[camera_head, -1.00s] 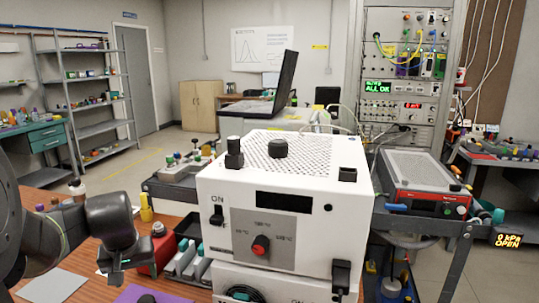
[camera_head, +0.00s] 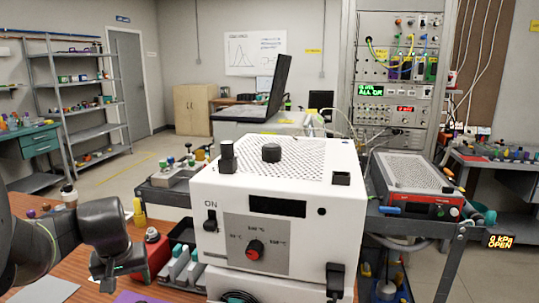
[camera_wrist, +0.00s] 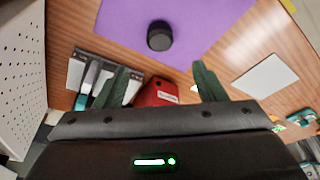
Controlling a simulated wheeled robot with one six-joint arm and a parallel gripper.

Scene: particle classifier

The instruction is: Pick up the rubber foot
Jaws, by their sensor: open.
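A short black round piece (camera_wrist: 160,37), which looks like the rubber foot, stands on a purple mat (camera_wrist: 215,22) in the wrist view. In the head view only a corner of the mat (camera_head: 130,298) shows at the bottom edge, and the black piece is out of frame. My gripper (camera_wrist: 160,66) is open and empty, its two dark green fingers spread wide. In the wrist view the black piece lies beyond the fingertips, roughly centred between them and apart from both. My gripper (camera_head: 118,280) also shows at the lower left of the head view, above the wooden table.
A large white device (camera_head: 340,215) with knobs stands right of my gripper. A red box (camera_head: 157,250) and a grey tray (camera_head: 185,262) lie between them. A pale flat plate (camera_wrist: 267,76) lies right of the mat.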

